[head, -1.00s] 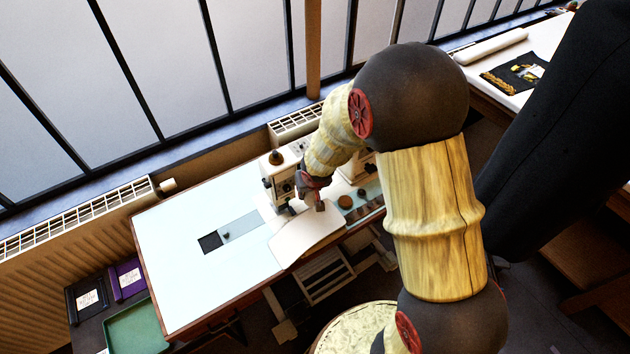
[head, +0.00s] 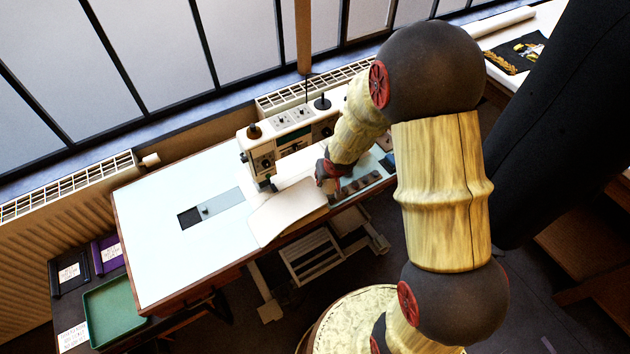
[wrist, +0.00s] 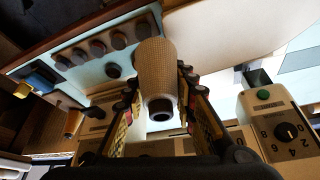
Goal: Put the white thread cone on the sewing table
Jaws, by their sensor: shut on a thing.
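The white thread cone (wrist: 156,72) is between my gripper's (wrist: 157,88) two fingers in the wrist view, its hollow dark-rimmed end towards the camera. My gripper is shut on it. In the head view, my gripper (head: 326,172) is at the right part of the sewing table (head: 160,242), beside the sewing machine (head: 258,148). The cone is hidden behind my arm there. The table has a pale top with a wooden edge. I cannot tell whether the cone touches the table.
A strip with several dark round pieces (head: 355,188) lies along the table's front right edge; it also shows in the wrist view (wrist: 97,48). A raised white plate (head: 290,210) lies before the machine. The left tabletop is clear. A green tray (head: 115,308) stands lower left.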

